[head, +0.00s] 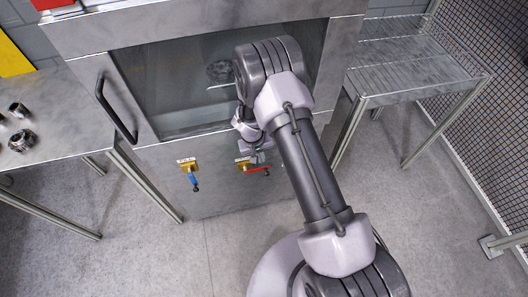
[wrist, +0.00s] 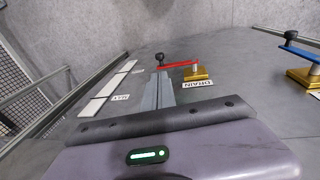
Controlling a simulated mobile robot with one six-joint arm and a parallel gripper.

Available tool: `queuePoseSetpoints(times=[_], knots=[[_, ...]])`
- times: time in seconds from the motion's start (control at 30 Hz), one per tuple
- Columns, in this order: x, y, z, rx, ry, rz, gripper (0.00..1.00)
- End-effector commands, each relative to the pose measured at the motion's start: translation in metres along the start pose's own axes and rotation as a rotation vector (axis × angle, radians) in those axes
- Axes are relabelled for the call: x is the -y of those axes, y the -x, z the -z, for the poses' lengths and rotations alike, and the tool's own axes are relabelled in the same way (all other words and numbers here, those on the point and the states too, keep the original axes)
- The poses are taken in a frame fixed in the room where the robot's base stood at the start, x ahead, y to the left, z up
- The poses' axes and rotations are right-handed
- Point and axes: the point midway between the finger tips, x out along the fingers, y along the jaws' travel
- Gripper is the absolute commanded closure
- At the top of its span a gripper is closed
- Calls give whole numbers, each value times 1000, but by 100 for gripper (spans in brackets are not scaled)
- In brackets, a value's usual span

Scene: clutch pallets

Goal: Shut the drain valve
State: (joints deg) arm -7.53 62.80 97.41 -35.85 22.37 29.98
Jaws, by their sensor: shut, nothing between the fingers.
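The drain valve (wrist: 196,74) has a brass body, a red lever and a black knob, with a DRAIN label beside it in the wrist view. In the head view its red lever (head: 257,170) points sideways to the right from the brass body, low on the front panel of the cabinet. My gripper (wrist: 158,76) is shut and empty, its fingertips close to the red lever near the knob end. I cannot tell whether they touch it. In the head view my gripper (head: 259,157) is just above the lever and partly hidden by my arm.
A second valve with a blue lever (head: 193,181) pointing down sits left of the drain valve; it also shows in the wrist view (wrist: 305,52). A table (head: 75,145) with metal parts stands left, a rack table (head: 425,85) right. The floor in front is clear.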

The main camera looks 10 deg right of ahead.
Motion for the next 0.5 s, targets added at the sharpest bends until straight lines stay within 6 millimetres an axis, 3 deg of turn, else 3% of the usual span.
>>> queuePoseSetpoints(times=[0.5], knots=[[0, -110, -1, 1, -1, 0, 100]])
